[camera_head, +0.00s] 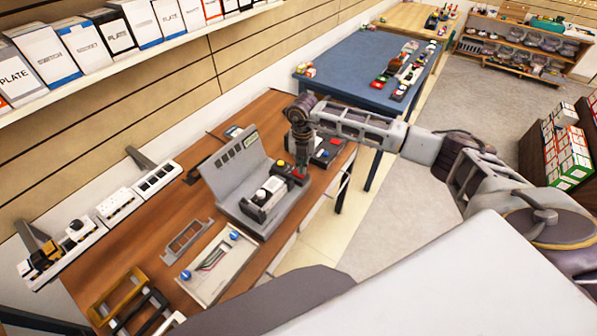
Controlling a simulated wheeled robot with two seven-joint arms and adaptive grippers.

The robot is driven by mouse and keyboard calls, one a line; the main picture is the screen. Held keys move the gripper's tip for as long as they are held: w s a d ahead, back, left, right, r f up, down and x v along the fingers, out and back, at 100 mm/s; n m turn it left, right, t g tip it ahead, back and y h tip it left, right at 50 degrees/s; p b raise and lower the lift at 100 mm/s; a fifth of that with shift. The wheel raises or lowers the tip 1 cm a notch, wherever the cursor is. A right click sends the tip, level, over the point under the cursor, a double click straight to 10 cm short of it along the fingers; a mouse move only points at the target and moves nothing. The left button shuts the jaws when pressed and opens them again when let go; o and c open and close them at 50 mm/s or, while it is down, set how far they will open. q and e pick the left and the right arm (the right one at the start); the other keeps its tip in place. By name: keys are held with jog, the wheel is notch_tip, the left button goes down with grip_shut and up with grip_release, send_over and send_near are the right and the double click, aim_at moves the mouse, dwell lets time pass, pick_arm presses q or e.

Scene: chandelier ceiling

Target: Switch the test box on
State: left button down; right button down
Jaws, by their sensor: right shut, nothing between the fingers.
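A grey test box (228,182) with an upright slotted back panel stands on the brown wooden table. On its front sit a white block (270,190) in a black holder and, at the right end, a red part with a yellow button (281,164). My right gripper (301,168) is shut and empty, pointing down over that red end. I cannot tell whether its fingertips touch it. My right arm comes in from the right. My left gripper is not in view.
A dark box with blue and red buttons (329,150) stands just right of my gripper. A panel with blue knobs (215,265) and a grey frame (187,240) lie left of the test box. White socket strips (118,207) line the wall. A blue table (345,65) stands behind.

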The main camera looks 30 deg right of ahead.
jog(key=shift+r+p, duration=1)
jog(key=shift+r, duration=1)
jog(key=shift+a, duration=0.1)
